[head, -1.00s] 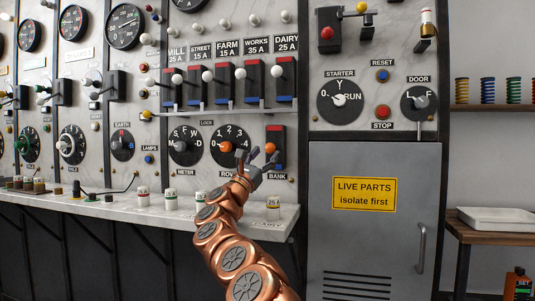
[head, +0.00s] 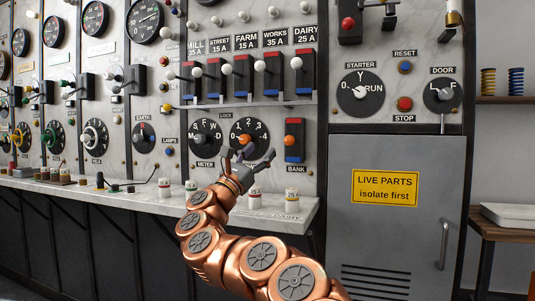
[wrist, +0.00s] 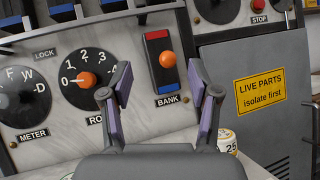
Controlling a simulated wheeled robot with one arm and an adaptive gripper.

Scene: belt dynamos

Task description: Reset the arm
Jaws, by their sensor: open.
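My copper arm reaches up from the bottom of the head view to my gripper (head: 250,160), which is in front of the marble panel, near the orange-knobbed rotary dial (head: 246,139) numbered 0 to 4. In the wrist view my gripper (wrist: 162,88) is open, its two purple-padded fingers apart with nothing between them. The bank switch (wrist: 160,62) with its orange knob shows beyond and between the fingers, apart from them. The dial (wrist: 88,78) is left of the fingers, its pointer towards 0.
A marble ledge (head: 300,212) below the panel carries several white cylinders, one (wrist: 227,140) beside the right finger. A shelf (head: 270,103) runs under the row of lever switches. The grey cabinet door (head: 385,235) with a yellow sign is to the right.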

